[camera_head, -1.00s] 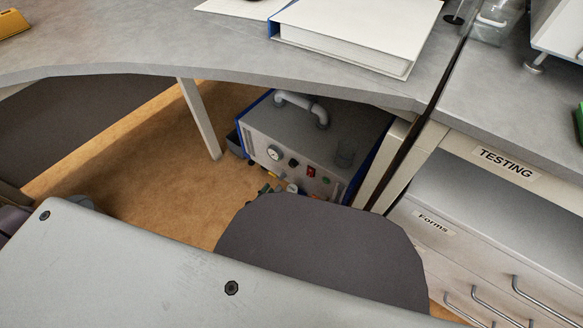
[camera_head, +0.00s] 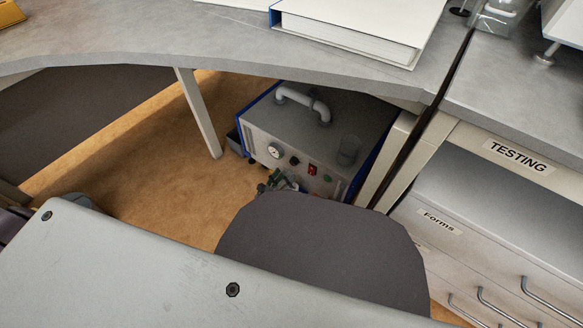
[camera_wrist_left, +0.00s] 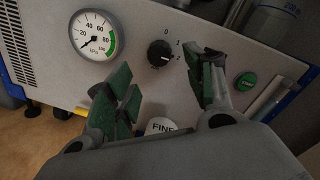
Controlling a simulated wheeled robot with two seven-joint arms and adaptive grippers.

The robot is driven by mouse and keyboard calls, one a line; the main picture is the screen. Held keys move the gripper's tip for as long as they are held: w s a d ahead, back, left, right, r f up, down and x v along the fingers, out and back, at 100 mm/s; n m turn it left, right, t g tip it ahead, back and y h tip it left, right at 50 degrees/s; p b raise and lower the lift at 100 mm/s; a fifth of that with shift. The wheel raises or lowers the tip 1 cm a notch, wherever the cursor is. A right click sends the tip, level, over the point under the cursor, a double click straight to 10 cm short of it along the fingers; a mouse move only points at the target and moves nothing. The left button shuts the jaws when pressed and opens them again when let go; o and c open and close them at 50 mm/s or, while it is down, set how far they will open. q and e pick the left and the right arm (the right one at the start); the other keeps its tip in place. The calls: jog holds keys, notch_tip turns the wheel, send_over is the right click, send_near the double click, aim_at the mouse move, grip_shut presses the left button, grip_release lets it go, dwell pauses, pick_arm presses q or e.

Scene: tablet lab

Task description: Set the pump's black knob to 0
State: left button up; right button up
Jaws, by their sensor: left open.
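The pump (camera_head: 345,115) stands on the floor under the desk, its front panel facing me. Its black knob (camera_wrist_left: 160,53) shows in the left wrist view, right of the round gauge (camera_wrist_left: 93,36). A 0 is printed above the knob; its pale pointer mark seems to face right, away from the 0, though it is small. The knob also shows in the head view (camera_head: 294,161). My left gripper (camera_wrist_left: 163,78) is open and empty before the panel, its green-padded fingers either side of and below the knob, apart from it. In the head view the gripper (camera_head: 274,183) is partly hidden by the chair.
A red switch (camera_head: 313,170) and a green button (camera_wrist_left: 246,82) sit right of the knob. The desk (camera_head: 120,38) overhangs the pump. A dark chair back (camera_head: 320,250) and drawers (camera_head: 480,235) stand close by.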

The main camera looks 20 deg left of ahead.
aim_at(293, 164)
pick_arm(q)
jog(key=b+x, duration=0.1)
jog(key=x, duration=0.3)
jog(key=shift+w+d+b, duration=0.1)
jog(key=shift+w+b, duration=0.25)
jog(key=shift+x, duration=0.85)
jog(key=c, duration=1)
